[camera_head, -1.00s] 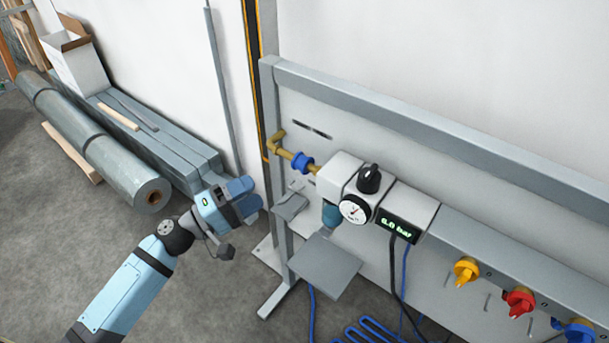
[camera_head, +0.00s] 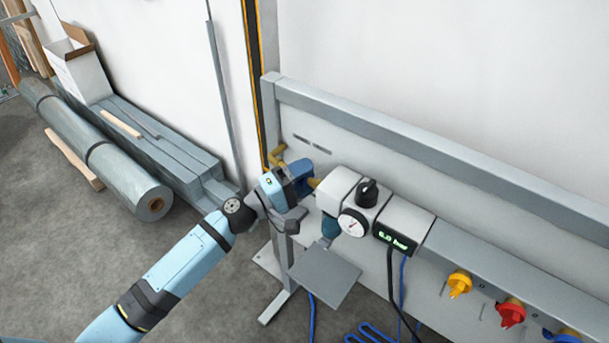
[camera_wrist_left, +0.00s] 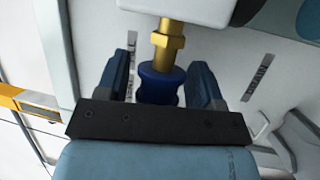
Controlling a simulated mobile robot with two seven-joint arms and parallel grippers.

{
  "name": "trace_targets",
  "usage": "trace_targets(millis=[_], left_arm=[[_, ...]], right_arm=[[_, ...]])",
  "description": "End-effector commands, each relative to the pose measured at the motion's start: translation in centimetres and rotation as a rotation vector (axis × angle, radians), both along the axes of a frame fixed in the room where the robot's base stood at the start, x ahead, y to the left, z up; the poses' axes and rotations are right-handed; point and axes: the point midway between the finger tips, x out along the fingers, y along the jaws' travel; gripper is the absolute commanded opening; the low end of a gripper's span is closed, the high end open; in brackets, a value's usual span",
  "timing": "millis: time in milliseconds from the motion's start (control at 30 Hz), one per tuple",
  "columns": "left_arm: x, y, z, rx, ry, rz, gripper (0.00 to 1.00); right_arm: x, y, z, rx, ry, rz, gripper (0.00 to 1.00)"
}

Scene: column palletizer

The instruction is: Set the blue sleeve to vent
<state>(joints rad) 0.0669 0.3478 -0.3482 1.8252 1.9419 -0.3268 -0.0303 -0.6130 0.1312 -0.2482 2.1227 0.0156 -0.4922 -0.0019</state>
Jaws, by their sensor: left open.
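The blue sleeve (camera_wrist_left: 160,84) sits on a brass pipe (camera_wrist_left: 168,40) in the left wrist view. My left gripper (camera_wrist_left: 162,88) is open, with one finger on each side of the sleeve. A gap shows between the sleeve and each finger. In the head view my left gripper (camera_head: 302,178) is at the brass pipe left of the white regulator unit (camera_head: 340,188) and hides the sleeve. My right gripper is not in view.
The regulator unit carries a black knob (camera_head: 367,192), a round gauge (camera_head: 352,223) and a display (camera_head: 394,237) reading 6.0 bar. A grey shelf plate (camera_head: 325,275) juts out below. Yellow (camera_head: 459,284) and red (camera_head: 510,312) valves sit at right.

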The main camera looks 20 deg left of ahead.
Motion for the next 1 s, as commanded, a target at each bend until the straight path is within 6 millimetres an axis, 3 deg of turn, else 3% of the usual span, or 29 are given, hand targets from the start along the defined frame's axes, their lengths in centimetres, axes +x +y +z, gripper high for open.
trace_targets(millis=[133,400,533,733,1000], left_arm=[[0.0,0.0,0.0,0.000,0.000,0.000,0.61],[0.0,0.0,0.0,-0.001,0.001,0.000,0.01],[0.3,0.8,-0.3,0.001,-0.001,0.001,0.01],[1.3,3.7,-0.4,0.002,-0.002,0.001,0.01],[1.5,4.3,0.0,-0.001,0.002,0.003,0.01]], right_arm=[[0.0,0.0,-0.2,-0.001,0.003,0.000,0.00],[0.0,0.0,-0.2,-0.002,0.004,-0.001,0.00],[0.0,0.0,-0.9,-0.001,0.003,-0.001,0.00],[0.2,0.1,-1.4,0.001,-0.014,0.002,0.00],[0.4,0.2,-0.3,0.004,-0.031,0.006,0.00]])
